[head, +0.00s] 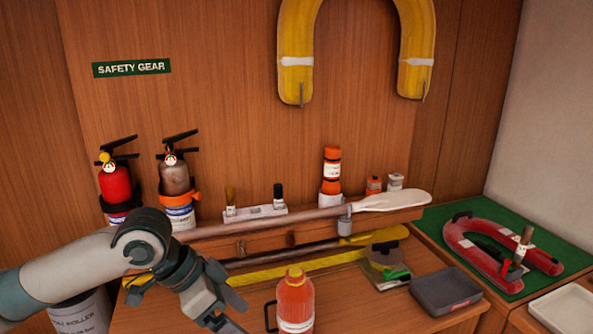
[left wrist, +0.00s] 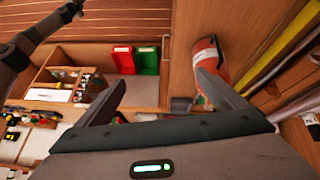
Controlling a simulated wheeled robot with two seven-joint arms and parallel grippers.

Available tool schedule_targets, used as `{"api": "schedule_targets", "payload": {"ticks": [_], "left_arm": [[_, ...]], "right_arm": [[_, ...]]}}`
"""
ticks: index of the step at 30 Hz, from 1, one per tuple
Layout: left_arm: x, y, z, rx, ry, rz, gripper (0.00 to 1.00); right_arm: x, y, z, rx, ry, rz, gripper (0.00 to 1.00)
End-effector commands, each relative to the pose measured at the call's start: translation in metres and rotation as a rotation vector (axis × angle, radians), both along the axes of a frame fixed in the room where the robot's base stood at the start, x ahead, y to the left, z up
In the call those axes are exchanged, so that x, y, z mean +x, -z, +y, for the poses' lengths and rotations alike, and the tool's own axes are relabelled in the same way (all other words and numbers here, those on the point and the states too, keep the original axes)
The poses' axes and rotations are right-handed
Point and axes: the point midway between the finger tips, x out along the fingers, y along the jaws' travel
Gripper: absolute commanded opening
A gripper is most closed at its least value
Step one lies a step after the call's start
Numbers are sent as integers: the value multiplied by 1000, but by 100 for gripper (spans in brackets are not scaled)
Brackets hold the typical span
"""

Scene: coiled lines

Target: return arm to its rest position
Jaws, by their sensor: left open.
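My left arm comes in from the left in the head view, bent down at the wrist over the wooden bench. My left gripper (head: 228,308) is open and points down, left of an orange bottle (head: 295,302) with a white label. In the left wrist view my left gripper (left wrist: 165,92) has its two fingers wide apart with nothing between them. The orange bottle also shows there (left wrist: 213,60), partly hidden behind the right finger. I cannot tell the exact gap between finger and bottle.
A long paddle (head: 385,203) lies along the shelf behind the arm. Two extinguishers, one red (head: 116,185) and one brown (head: 175,178), stand at the back left. A grey tray (head: 445,291) and a red horseshoe float (head: 480,262) lie at the right. A paint-roller bin (head: 82,317) is below my forearm.

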Motion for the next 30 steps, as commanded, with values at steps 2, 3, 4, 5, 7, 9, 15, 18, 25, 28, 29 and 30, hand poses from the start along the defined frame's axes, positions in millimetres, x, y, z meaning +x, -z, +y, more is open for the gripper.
{"api": "schedule_targets", "payload": {"ticks": [2, 3, 4, 5, 7, 9, 15, 18, 25, 28, 29, 30], "left_arm": [[-1, 5, -3, -4, 4, -1, 92], [-2, 6, -4, -5, 5, -3, 92], [-2, 8, -5, -6, 6, -5, 92], [-2, 10, -6, -8, 7, -7, 92], [-3, 14, -9, -12, 11, -10, 92], [-5, 19, -12, -17, 13, -15, 92], [-9, 39, -24, -39, 17, -34, 92], [-14, 52, -32, -56, 16, -45, 92], [-26, 90, -51, -112, -27, -80, 92], [-31, 106, -56, -132, -61, -91, 92], [-33, 111, -57, -138, -74, -94, 92], [-36, 117, -57, -146, -93, -97, 92]], "right_arm": [[-1, 0, 0, 0, 0, 1, 0], [0, 0, 0, 0, 0, 0, 0], [0, 0, 0, 0, 0, 0, 0], [1, 0, 0, -1, 0, -1, 0], [3, 0, 0, 0, 0, -3, 0], [5, 0, 0, 0, 0, -4, 0], [3, 0, -1, 0, 0, -3, 0], [2, 0, -1, -1, 0, -1, 0], [2, 0, -1, -1, 0, -1, 0], [1, 0, -1, -1, 0, -1, 0], [1, 0, -1, -1, 0, -1, 0], [1, 0, -1, -1, 0, -1, 0]]}}
